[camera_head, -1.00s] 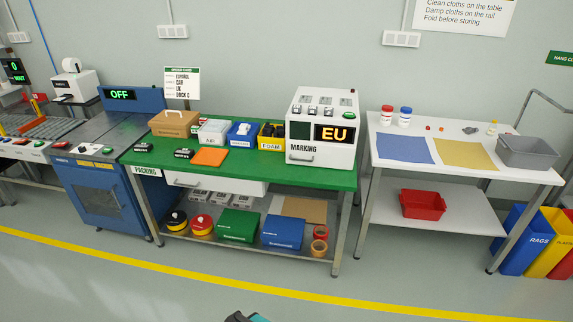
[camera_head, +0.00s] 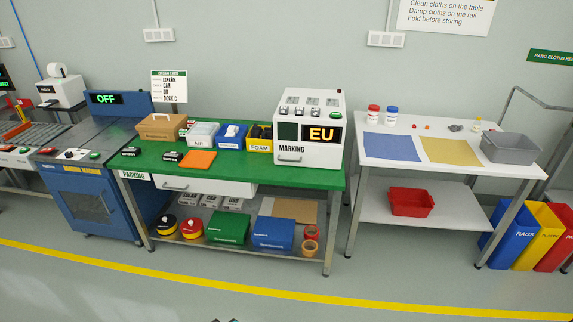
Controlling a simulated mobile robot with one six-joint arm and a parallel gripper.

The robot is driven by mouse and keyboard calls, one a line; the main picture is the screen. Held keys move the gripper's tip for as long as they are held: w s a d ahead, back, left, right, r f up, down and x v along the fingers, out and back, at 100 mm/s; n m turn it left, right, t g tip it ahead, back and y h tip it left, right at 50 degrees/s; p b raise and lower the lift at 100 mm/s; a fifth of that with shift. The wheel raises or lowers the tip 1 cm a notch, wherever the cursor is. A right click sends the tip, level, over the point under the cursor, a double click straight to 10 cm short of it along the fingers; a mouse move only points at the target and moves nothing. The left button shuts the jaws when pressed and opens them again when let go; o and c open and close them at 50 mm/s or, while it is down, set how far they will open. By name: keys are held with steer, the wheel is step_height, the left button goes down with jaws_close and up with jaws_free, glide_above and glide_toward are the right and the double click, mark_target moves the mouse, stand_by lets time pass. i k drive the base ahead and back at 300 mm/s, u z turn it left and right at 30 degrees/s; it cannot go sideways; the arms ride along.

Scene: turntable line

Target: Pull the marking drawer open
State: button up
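The white marking machine (camera_head: 335,104) stands at the right end of the green packing table (camera_head: 222,173). Its display reads "EU". The marking drawer (camera_head: 306,153), labelled "MARKING", is low on its front and looks shut, with a grey bar handle (camera_head: 289,159) at its left. Small dark tips at the bottom edge, seemingly my gripper (camera_head: 224,320), are well short of the table. Too little of them shows to tell whether it is open or shut, and no contact with the drawer shows.
Another white drawer (camera_head: 208,187) sits under the green tabletop. An orange pad (camera_head: 198,160) and several bins are left of the machine. A white table (camera_head: 345,150) stands to the right. The floor before the tables (camera_head: 400,275) is clear, with a yellow line.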

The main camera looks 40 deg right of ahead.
mark_target(285, 153)
steer(key=z, duration=0.05)
steer(key=i, duration=1)
steer(key=u, duration=0.05)
